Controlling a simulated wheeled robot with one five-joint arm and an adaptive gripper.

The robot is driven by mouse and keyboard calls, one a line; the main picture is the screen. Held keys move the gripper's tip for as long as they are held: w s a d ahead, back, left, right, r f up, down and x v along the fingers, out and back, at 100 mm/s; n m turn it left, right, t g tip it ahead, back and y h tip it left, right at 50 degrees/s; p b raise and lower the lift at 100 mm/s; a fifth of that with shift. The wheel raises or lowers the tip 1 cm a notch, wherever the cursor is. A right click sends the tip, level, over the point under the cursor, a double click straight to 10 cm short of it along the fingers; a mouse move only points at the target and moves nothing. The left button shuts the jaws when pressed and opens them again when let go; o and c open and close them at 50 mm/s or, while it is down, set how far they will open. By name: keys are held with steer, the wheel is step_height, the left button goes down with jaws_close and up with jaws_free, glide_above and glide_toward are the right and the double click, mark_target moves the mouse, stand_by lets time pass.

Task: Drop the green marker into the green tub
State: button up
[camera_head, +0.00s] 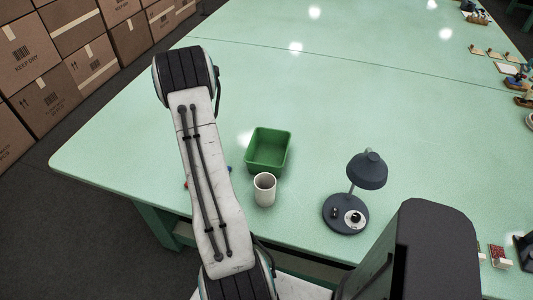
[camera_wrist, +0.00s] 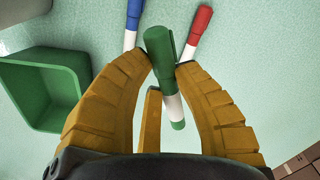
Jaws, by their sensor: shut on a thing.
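My gripper (camera_wrist: 163,75) has yellow ribbed fingers and is shut on the green marker (camera_wrist: 161,48), seen in the wrist view. The marker has a green cap toward the top, a white body and a green end lower down, and it is partly hidden by the fingers. The green tub (camera_wrist: 38,84) is to the left of my gripper in the wrist view, apart from it. In the head view the open green tub (camera_head: 268,150) stands on the table to the right of my arm. My arm hides the gripper and green marker in the head view.
A blue marker (camera_wrist: 132,20) and a red marker (camera_wrist: 199,27) lie on the pale green table (camera_head: 330,95) near the green one. A white cup (camera_head: 264,189) stands just in front of the tub. A dark lamp (camera_head: 367,172) stands farther right. Cardboard boxes (camera_head: 90,65) are stacked left.

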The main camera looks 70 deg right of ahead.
steer(key=s+d+m, duration=0.2)
steer(key=s+d, duration=0.3)
steer(key=s, duration=0.3)
steer(key=s+d+m, duration=0.3)
steer(key=s+d, duration=0.2)
steer(key=s, duration=0.2)
steer(key=shift+s+d+r, duration=0.25)
steer(key=shift+s+r, duration=0.15)
steer(key=shift+r, duration=0.05)
steer(key=s+d+m, duration=0.1)
steer(key=s, duration=0.4)
steer(key=s+d+m, duration=0.1)
steer(key=s+m, duration=0.1)
steer(key=s, duration=0.4)
steer(key=s+d+r+m, duration=0.1)
steer(key=s+m, duration=0.1)
steer(key=s, duration=0.4)
steer(key=shift+s+d, duration=0.2)
steer(key=shift+s, duration=0.05)
steer(key=shift+w+f, duration=0.1)
steer(key=shift+w, duration=0.1)
